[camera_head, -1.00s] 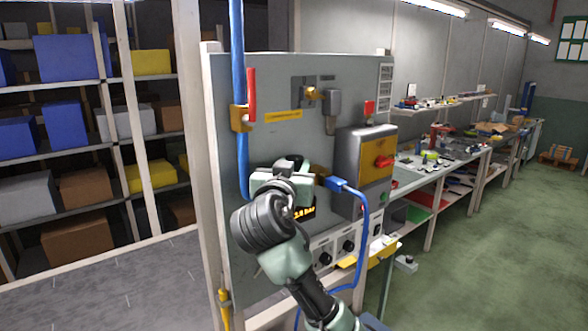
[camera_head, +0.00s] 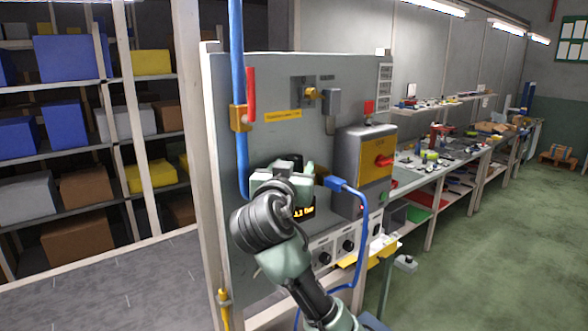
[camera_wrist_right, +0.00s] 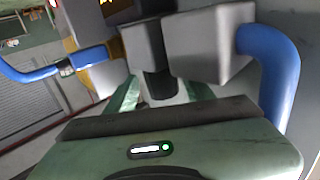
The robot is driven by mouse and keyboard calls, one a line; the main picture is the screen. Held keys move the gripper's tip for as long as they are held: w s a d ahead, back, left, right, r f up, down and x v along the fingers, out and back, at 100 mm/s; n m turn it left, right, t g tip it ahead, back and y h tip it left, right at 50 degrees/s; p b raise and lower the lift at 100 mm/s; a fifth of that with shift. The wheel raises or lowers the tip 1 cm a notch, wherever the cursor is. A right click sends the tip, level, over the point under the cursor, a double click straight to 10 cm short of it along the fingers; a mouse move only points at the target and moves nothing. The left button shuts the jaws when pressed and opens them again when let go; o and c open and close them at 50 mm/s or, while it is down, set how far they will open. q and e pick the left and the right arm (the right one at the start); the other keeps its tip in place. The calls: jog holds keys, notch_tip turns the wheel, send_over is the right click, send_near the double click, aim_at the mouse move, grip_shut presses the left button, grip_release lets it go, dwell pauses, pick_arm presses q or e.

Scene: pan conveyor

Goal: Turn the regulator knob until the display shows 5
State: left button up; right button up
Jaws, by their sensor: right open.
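My right gripper (camera_head: 292,172) is at the regulator on the grey panel (camera_head: 285,90) in the head view. It covers most of the regulator there. It is open around the regulator's knob area; I cannot tell whether the fingers touch the knob. In the right wrist view, a dark cylindrical part (camera_wrist_right: 157,84), which may be the knob, shows between grey blocks just beyond my green gripper body. The black display (camera_head: 303,212) with orange digits is below the gripper in the head view, partly covered; its leading digit is not clearly readable. My left gripper is not in view.
A blue pipe (camera_head: 240,60) with a red-handled valve (camera_head: 251,95) runs down the panel's left side. A blue hose (camera_head: 364,230) hangs on the right, near a grey and yellow switch box (camera_head: 372,165). A workbench (camera_head: 440,170) stands behind.

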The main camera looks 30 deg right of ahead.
jog(key=shift+r, duration=0.25)
jog(key=shift+d+n+t+y+p, duration=0.15)
jog(key=shift+n+t+y+p, duration=0.15)
jog(key=shift+n+t+y, duration=0.25)
jog(key=shift+s+d+n+t+y, duration=0.1)
jog(key=shift+n+t+y, duration=0.6)
jog(key=shift+y, duration=0.45)
jog(key=shift+f+n+t+y, duration=0.1)
jog(key=shift+n+t+y, duration=0.35)
jog(key=shift+n+y, duration=0.4)
jog(key=n+y, duration=0.1)
jog(key=t+y, duration=0.1)
jog(key=y, duration=0.1)
jog(key=shift+s+d+f+n, duration=0.1)
jog(key=shift+d+n, duration=0.15)
jog(key=shift+n, duration=0.15)
jog(key=n+y, duration=0.1)
jog(key=y, duration=0.1)
jog(key=n+y+b, duration=0.1)
jog(key=n+y, duration=0.1)
jog(key=y, duration=0.1)
jog(key=n+y, duration=0.2)
jog(key=y, duration=0.1)
jog(key=shift+d+b, duration=0.4)
jog(key=shift+n+y+b, duration=0.4)
jog(key=shift+n+y, duration=0.3)
jog(key=shift+y, duration=0.35)
jog(key=shift+d+n+g+y+b, duration=0.15)
jog(key=shift+n+g+y+b, duration=0.3)
jog(key=shift+y, duration=0.25)
